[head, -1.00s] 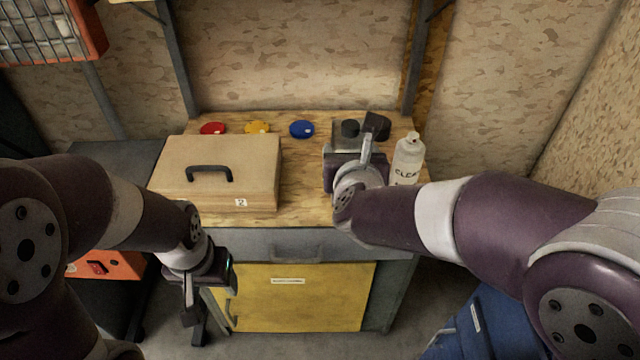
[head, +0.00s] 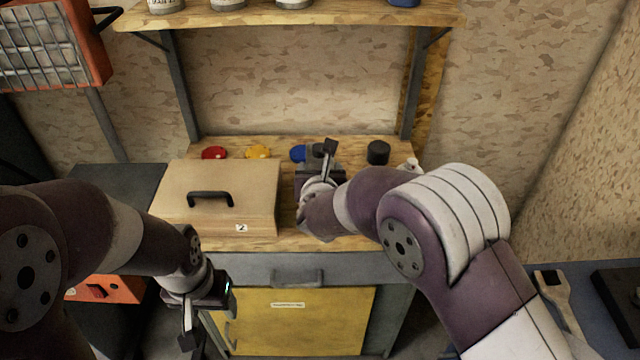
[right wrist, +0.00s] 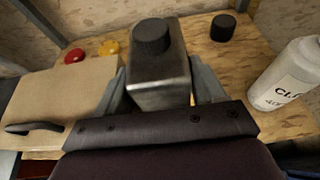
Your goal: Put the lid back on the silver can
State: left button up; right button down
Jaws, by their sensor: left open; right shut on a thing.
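The silver can (right wrist: 165,88), a boxy metal body, is between the fingers of my right gripper (right wrist: 160,95) in the right wrist view. A black round cap (right wrist: 152,37) sits on its top; I cannot tell whether it is seated. A second black cylinder (right wrist: 222,27) stands apart on the bench and also shows in the head view (head: 378,152). In the head view my right gripper (head: 322,165) is over the bench, hiding most of the can. My left gripper (head: 188,338) is open and empty, low in front of the bench.
Red (head: 214,153), yellow (head: 258,152) and blue (head: 298,153) round lids lie along the back of the bench. A tan case (head: 215,185) covers the left part. A white bottle (right wrist: 290,75) stands at the right. A shelf (head: 300,16) hangs above.

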jog(key=shift+w+f, duration=0.1)
jog(key=shift+f, duration=1.75)
jog(key=shift+f, duration=0.15)
jog(key=shift+c, duration=0.6)
grip_release()
jog(key=shift+f, duration=0.1)
